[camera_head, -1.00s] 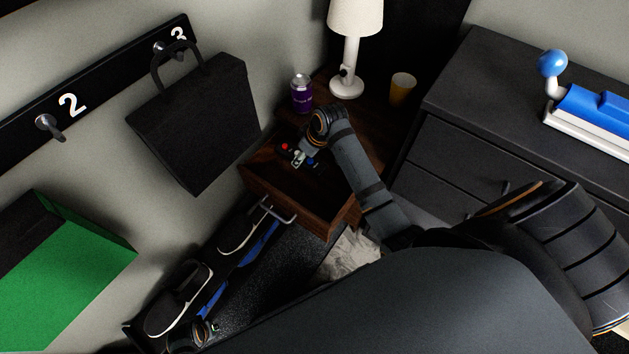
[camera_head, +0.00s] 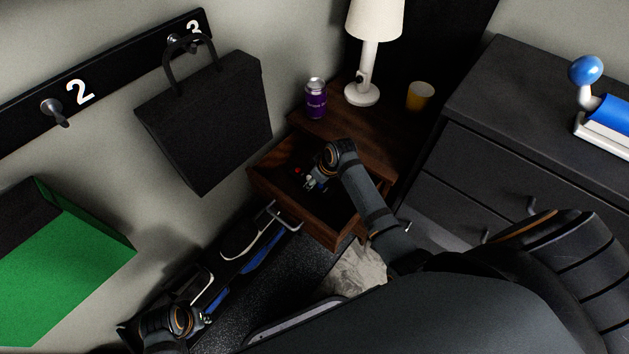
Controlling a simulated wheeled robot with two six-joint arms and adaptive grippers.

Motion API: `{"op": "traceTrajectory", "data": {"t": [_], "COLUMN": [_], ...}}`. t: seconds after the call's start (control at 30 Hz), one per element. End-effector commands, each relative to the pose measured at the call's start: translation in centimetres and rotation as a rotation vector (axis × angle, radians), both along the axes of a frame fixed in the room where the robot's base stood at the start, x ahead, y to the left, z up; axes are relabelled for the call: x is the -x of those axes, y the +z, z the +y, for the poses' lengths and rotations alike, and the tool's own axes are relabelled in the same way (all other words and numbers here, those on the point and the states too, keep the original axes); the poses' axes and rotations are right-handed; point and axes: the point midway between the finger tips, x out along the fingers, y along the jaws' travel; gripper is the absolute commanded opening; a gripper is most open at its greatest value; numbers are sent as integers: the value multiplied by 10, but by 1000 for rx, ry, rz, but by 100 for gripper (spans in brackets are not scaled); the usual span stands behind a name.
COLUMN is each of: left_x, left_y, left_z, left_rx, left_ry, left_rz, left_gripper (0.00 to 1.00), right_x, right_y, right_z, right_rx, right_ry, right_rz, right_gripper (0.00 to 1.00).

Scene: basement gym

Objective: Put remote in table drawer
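The wooden table drawer (camera_head: 292,214) is pulled open below the table top, in the middle of the view. My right gripper (camera_head: 310,183) reaches down into the drawer opening from the right. At its fingertips is a small dark thing with red and blue spots, which looks like the remote (camera_head: 299,171). It is inside or just over the drawer; its outline blends into the dark interior. Whether the fingers grip it is too small to tell. My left gripper (camera_head: 205,320) is low at the left, away from the drawer, over the shoe rack; its fingers are hardly visible.
On the wooden table (camera_head: 350,125) stand a purple can (camera_head: 315,98), a white lamp (camera_head: 369,60) and a yellow cup (camera_head: 420,96). A black bag (camera_head: 205,125) hangs at left. A dark dresser (camera_head: 490,130) stands close at right.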

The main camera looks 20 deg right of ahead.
Motion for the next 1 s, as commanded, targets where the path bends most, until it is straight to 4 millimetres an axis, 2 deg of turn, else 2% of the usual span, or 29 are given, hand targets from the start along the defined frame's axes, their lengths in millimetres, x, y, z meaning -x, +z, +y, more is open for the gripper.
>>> {"op": "traceTrajectory", "data": {"t": [0.23, 0.27, 0.43, 0.7, 0.8, 0.87, 1.0], "left_x": [0, 0, 0, 0, 0, 1, 7], "left_y": [0, 0, -1, -1, 1, -8, -37], "left_z": [0, 0, 0, 0, 0, 3, 11], "left_rx": [0, 0, 0, 0, 0, -5, -18], "left_ry": [0, 0, 0, 1, 1, 3, 7], "left_rz": [0, 0, 0, -1, -2, 1, 0], "left_gripper": [20, 20, 20, 20, 20, 20, 20], "right_x": [0, 0, 0, 0, 1, 3, 12], "right_y": [-1, -2, -1, -1, 5, 12, 38], "right_z": [0, 0, 0, 0, -1, -2, -7], "right_rx": [0, 0, 0, 0, 0, 1, 2], "right_ry": [0, 0, 0, 0, 0, 0, 1], "right_rz": [-1, 0, 0, 0, 1, 0, -2], "right_gripper": [11, 50, 71, 71, 71, 71, 71]}}
